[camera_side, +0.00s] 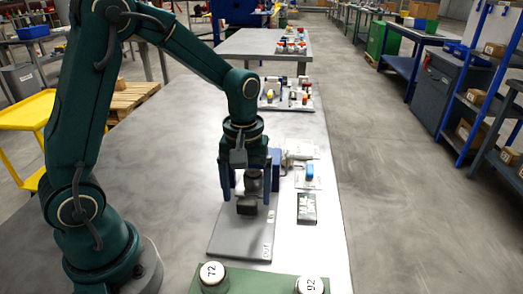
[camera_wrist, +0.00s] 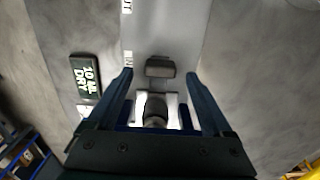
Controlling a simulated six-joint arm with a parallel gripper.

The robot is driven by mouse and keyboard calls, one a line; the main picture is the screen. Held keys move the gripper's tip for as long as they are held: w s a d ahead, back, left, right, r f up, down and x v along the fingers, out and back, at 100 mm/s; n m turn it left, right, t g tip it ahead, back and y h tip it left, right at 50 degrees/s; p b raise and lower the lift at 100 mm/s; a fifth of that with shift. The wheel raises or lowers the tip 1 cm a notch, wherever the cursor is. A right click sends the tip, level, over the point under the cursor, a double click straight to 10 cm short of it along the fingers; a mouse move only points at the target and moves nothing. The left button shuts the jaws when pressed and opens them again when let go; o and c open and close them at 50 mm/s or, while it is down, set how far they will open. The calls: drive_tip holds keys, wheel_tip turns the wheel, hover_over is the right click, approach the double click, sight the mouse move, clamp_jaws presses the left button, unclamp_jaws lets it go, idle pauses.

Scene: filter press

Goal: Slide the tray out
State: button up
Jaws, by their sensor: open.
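A dark block, which looks like the tray's handle (camera_side: 247,206), is low over a grey plate (camera_side: 238,236) marked OUT and IN. In the wrist view the handle (camera_wrist: 160,67) lies between and slightly beyond my fingertips, with a gap on each side. My gripper (camera_side: 246,196) points down with its blue fingers apart, and it also shows in the wrist view (camera_wrist: 160,77). Behind the handle, a dark round part (camera_wrist: 155,110) stands over a bright surface. The tray's body cannot be made out, and my gripper covers much of the press.
A black display (camera_wrist: 86,75) reading "10 ML DRY" lies beside the plate. A green holder (camera_side: 255,284) with white-topped pieces marked 72 and 92 stands at the front. A rack of small bottles (camera_side: 287,95) is farther back. The table left of the plate is clear.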

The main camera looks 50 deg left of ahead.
drive_tip(key=shift+f, duration=0.85)
clamp_jaws()
drive_tip(key=s+d, duration=0.6)
drive_tip(key=shift+s+d, duration=0.2)
drive_tip(key=shift+d, duration=0.05)
unclamp_jaws()
drive_tip(key=shift+r, duration=2.6)
